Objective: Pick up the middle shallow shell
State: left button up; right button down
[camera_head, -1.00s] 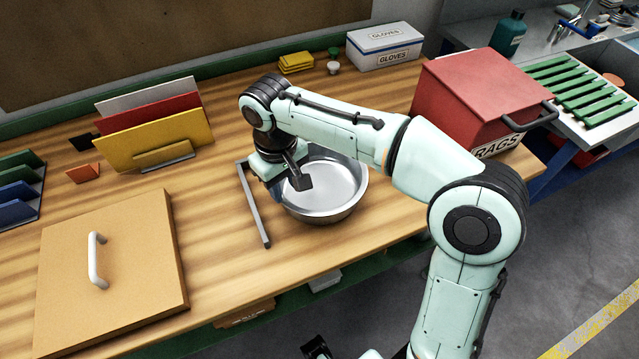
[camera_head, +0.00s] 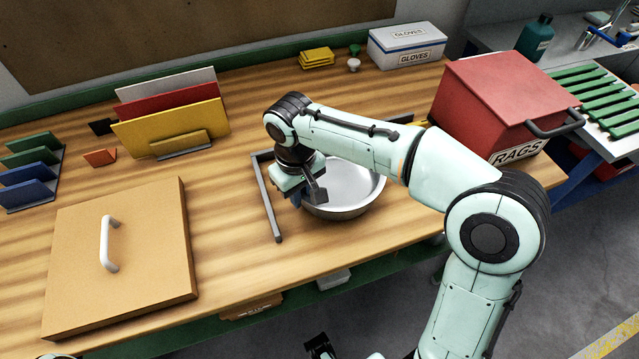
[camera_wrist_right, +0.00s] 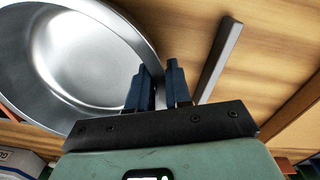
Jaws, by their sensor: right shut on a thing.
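The shallow shell is a round metal bowl (camera_head: 352,186) standing on the wooden bench, the only such bowl I can make out. It also fills the upper left of the right wrist view (camera_wrist_right: 85,55). My right gripper (camera_head: 308,192) points down at the bowl's left rim. In the wrist view its two dark blue fingers (camera_wrist_right: 161,80) are close together, shut on the bowl's rim. One finger is on the inner side of the wall, the other outside. My arm hides the bowl's far rim. My left gripper is not clearly visible.
A grey bar (camera_head: 266,200) lies just left of the bowl. A tan lidded board with a white handle (camera_head: 145,270) lies at left front. Upright coloured panels (camera_head: 170,125) stand behind. A red rags bin (camera_head: 505,90) stands right, a gloves box (camera_head: 407,48) at the back.

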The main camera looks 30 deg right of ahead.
jog(key=shift+r, duration=0.1)
notch_tip(320, 180, up, 20)
jog(key=p, duration=0.5)
jog(key=shift+p, duration=0.35)
